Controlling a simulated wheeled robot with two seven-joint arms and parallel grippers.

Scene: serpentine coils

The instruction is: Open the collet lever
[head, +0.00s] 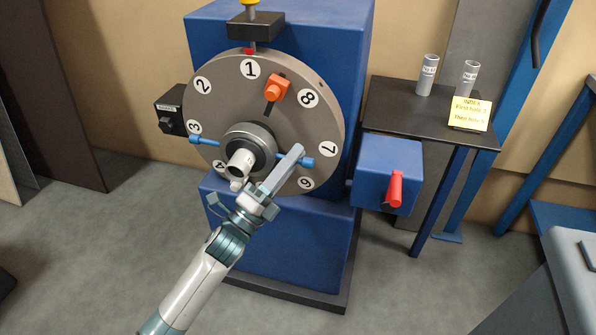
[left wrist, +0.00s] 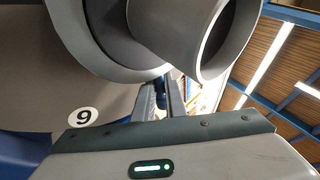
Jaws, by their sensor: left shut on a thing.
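A round grey dial plate (head: 305,110) with numbers stands on a blue machine. At its middle is a dark hub (head: 262,140) with a pale tube (head: 240,161) sticking out. A blue lever bar shows on both sides of the hub, with a left end (head: 204,140) and a right end (head: 306,162). My left gripper (head: 291,158) is shut on the right end of this bar, near the number 7. In the left wrist view the fingers (left wrist: 166,98) close around a dark blue piece below the tube (left wrist: 185,35). Which part is the collet lever is not labelled. My right gripper is out of view.
A blue box with a red handle (head: 395,189) is right of the dial. A dark table (head: 385,105) holds two grey cylinders (head: 428,75) and a yellow note (head: 470,113). An orange block (head: 277,90) sits on the dial.

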